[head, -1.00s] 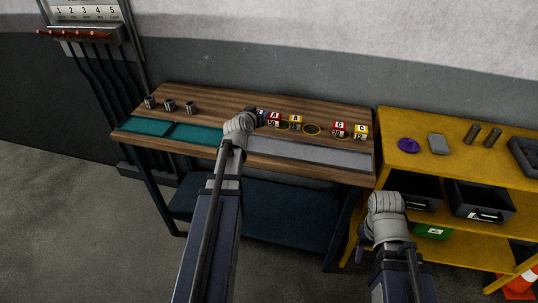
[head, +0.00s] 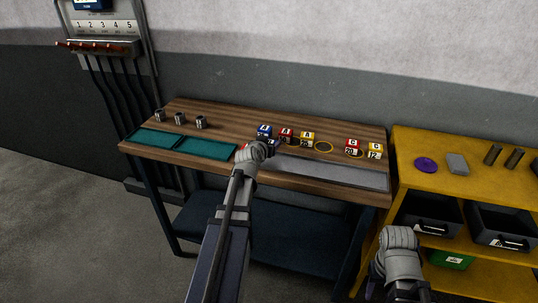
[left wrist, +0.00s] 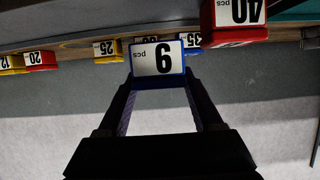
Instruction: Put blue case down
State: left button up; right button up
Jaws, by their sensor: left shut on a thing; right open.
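My left gripper (left wrist: 160,85) is shut on a blue-edged case (left wrist: 158,58) with a white face reading 6 pcs, upside down in the left wrist view. In the head view my left gripper (head: 266,150) is over the wooden bench's front part, and its wrist mostly hides the held case. Another blue case (head: 264,130) stands just behind it, beside a red case (head: 286,134) and a yellow case (head: 306,138). Whether the held case touches the bench cannot be told. My right gripper (head: 396,262) is open and empty, low before the yellow shelf; its fingers are largely hidden.
A red case marked 40 (left wrist: 236,20) is close beside the held one. Red (head: 353,147) and yellow (head: 375,150) C cases stand right of an empty ring (head: 324,147). A grey strip (head: 335,172) and teal trays (head: 205,148) lie along the bench front.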

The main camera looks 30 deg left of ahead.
pick_arm(q)
jog(key=shift+f+b, duration=1.65)
jog(key=shift+f, duration=0.15)
pick_arm(e)
jog(key=shift+f, duration=1.8)
pick_arm(q)
jog(key=shift+f, duration=0.2)
jog(key=o, duration=1.2)
jog(key=shift+o, duration=0.2)
pick_arm(e)
jog(key=shift+f, duration=0.15)
pick_arm(q)
jog(key=shift+r, duration=0.1)
